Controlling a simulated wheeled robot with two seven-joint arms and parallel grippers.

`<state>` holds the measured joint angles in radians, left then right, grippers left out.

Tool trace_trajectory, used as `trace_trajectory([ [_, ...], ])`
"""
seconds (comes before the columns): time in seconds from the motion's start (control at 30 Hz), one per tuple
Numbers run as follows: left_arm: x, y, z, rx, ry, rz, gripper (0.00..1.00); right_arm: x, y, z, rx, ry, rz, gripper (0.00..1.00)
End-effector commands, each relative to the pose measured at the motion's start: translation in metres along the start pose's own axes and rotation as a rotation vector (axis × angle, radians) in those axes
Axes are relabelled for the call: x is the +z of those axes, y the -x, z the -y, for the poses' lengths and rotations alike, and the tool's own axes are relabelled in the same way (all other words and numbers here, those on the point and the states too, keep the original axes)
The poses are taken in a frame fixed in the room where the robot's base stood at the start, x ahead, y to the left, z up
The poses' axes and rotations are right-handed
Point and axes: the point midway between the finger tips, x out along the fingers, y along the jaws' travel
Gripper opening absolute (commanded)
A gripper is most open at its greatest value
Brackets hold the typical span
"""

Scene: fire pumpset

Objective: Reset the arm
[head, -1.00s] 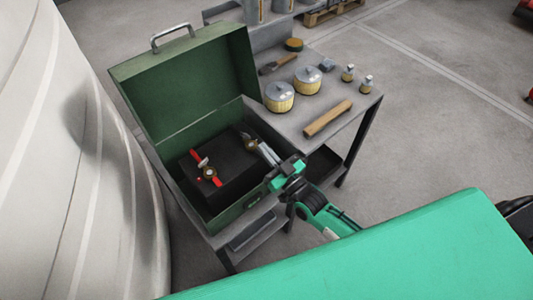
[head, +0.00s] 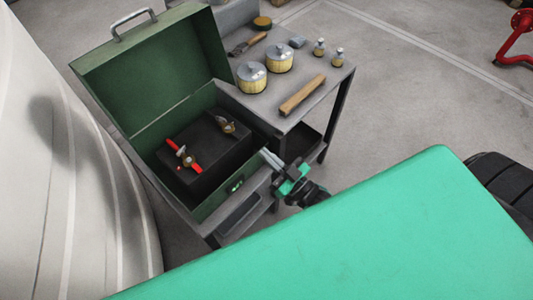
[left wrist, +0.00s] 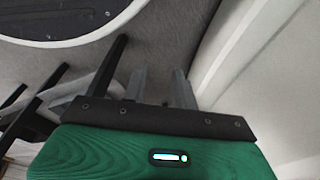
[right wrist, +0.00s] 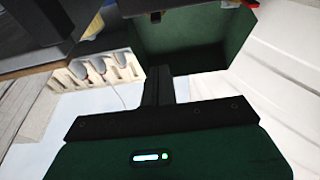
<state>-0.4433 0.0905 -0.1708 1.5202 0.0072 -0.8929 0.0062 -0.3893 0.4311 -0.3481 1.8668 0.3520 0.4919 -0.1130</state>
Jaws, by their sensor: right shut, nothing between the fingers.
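My right gripper (head: 268,156) is shut and empty. In the head view it is just outside the front right side of the open green case (head: 120,100). Its shut fingers also show in the right wrist view (right wrist: 159,85), with the green case (right wrist: 190,45) beyond them. Inside the case, a black block (head: 215,155) bears a red-handled brass valve (head: 186,160) and a second brass fitting (head: 226,126). My left gripper (left wrist: 160,85) shows only in the left wrist view, with its fingers apart and nothing visible between them.
The case stands on a grey metal table (head: 300,75) with two lidded pots (head: 252,80), a wooden block (head: 302,95) and small bottles. A large pale rounded tank (head: 60,180) stands close on the left. Grey floor (head: 420,90) is open on the right.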

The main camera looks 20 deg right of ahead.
Motion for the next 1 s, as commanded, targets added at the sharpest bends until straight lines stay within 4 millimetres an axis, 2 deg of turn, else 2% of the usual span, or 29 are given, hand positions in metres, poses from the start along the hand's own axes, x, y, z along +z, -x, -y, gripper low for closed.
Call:
trace_trajectory([
  [0.37,0.000,0.000,0.000,0.000,0.000,0.000,0.28,0.001,0.000,0.000,0.001,0.000,0.001,0.00],
  [0.47,0.003,-0.001,0.000,0.000,0.000,0.003,0.28,0.011,0.002,-0.003,0.007,0.005,0.034,0.00],
  [0.57,0.011,-0.006,0.001,-0.001,-0.002,0.011,0.28,0.044,0.011,-0.011,0.027,0.018,0.135,0.00],
  [0.67,0.027,-0.015,0.001,-0.002,-0.005,0.021,0.28,0.097,0.032,-0.021,0.058,0.033,0.302,0.00],
  [0.7,0.035,-0.019,0.001,-0.002,-0.007,0.025,0.28,0.121,0.045,-0.025,0.071,0.037,0.379,0.00],
  [0.77,0.046,-0.024,0.002,-0.003,-0.009,0.030,0.28,0.156,0.069,-0.029,0.090,0.040,0.498,0.00],
  [0.8,0.054,-0.028,0.002,-0.004,-0.010,0.034,0.28,0.177,0.087,-0.031,0.102,0.040,0.577,0.00],
  [0.87,0.068,-0.032,0.003,-0.005,-0.012,0.041,0.28,0.208,0.116,-0.032,0.120,0.037,0.696,0.00],
  [0.97,0.089,-0.037,0.004,-0.006,-0.016,0.050,0.28,0.251,0.171,-0.027,0.146,0.024,0.893,0.00],
  [1.0,0.098,-0.039,0.005,-0.007,-0.018,0.053,0.28,0.266,0.195,-0.023,0.154,0.017,0.974,0.00],
])
